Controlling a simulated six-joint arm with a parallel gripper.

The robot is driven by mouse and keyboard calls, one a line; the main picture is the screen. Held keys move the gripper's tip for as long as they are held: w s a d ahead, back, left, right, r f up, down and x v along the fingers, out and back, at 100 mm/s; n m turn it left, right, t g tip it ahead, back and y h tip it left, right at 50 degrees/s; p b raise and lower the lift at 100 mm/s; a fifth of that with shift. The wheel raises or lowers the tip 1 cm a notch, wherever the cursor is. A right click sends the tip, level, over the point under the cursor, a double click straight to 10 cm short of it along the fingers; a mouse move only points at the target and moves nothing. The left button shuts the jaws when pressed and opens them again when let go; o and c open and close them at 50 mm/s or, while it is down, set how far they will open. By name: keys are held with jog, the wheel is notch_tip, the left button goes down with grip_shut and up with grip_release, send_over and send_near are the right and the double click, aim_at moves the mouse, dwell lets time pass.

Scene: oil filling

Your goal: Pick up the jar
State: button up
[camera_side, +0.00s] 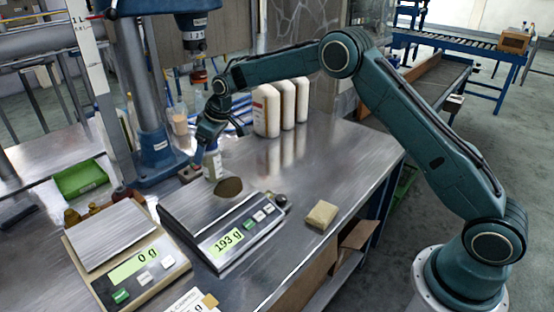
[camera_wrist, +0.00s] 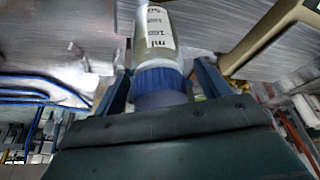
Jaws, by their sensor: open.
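The jar (camera_side: 212,166) is pale with a label. It stands upright at the back edge of the right scale, and I cannot tell whether it rests on the plate. In the wrist view the jar (camera_wrist: 156,35) shows printed "ml" marks and a blue cap (camera_wrist: 160,80). My gripper (camera_side: 209,138) is over the top of the jar, pointing down. In the wrist view my gripper (camera_wrist: 162,85) is open, with one finger on each side of the cap and visible gaps beside it. The side view hides the cap behind my gripper.
The right scale (camera_side: 240,238) reads 193 g and has a brown oval patch on its plate. The left scale (camera_side: 130,265) reads 0 g. Several white bottles (camera_side: 267,112) stand behind. A tan block (camera_side: 321,215) lies right.

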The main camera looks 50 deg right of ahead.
jog(key=shift+c, duration=0.5)
jog(key=c, duration=1.3)
jog(key=shift+r, duration=0.15)
jog(key=shift+c, duration=0.2)
jog(key=shift+r, duration=4.95)
